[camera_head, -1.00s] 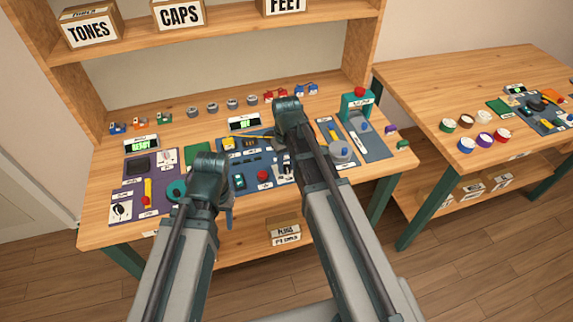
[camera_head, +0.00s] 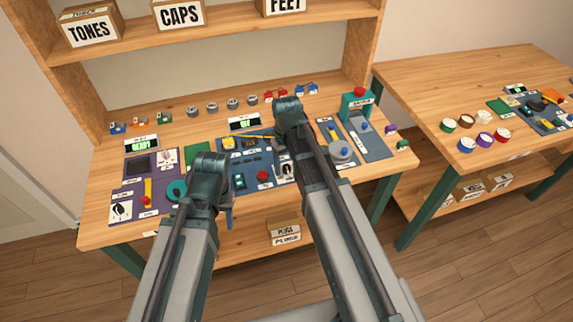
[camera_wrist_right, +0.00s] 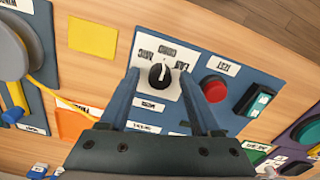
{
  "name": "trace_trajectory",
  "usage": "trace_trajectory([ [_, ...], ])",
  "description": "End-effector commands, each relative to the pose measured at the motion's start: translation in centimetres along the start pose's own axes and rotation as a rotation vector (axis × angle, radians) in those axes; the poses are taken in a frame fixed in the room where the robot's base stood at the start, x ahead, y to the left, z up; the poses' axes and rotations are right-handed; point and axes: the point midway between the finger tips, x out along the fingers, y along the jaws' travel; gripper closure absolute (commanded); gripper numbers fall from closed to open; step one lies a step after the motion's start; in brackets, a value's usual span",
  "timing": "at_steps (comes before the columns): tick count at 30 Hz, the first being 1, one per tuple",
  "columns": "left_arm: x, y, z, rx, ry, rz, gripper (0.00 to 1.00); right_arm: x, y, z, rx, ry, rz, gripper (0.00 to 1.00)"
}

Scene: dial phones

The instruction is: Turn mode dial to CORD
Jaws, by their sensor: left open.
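The mode dial (camera_wrist_right: 159,76) is a round black knob with a white pointer on a white plate with several printed labels. In the right wrist view its pointer points up and slightly right, towards the upper labels, one of which appears to read CORD. The dial also shows in the head view (camera_head: 287,170), beside my right arm. My right gripper (camera_wrist_right: 160,72) is open, with its two blue fingers apart on either side of the dial and visible gaps to it. My left gripper (camera_head: 229,217) hangs near the front edge of the table, mostly hidden by its arm.
A red button (camera_wrist_right: 214,89) and a green switch (camera_wrist_right: 259,101) sit close to the right finger. A yellow cord (camera_wrist_right: 49,89) runs at the left. Another dial (camera_head: 121,210) is on the purple panel. A second table (camera_head: 440,85) stands at the right.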

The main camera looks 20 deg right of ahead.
Motion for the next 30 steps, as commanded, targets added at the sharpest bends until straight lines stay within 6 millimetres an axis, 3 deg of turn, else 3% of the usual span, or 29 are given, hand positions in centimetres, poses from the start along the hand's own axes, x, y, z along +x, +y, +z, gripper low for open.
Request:
trace_trajectory([
  [8,-0.2,0.0,0.0,0.000,0.000,0.000,0.50,-0.2,0.0,0.0,0.000,0.000,0.000,0.36],
  [14,-1.5,-0.1,0.1,0.000,0.000,0.000,0.50,-1.5,0.0,0.0,0.000,0.000,0.000,0.36],
  [30,-9.1,-0.9,0.5,0.000,0.000,0.000,0.50,-9.1,0.0,0.0,0.000,0.000,0.000,0.36],
])
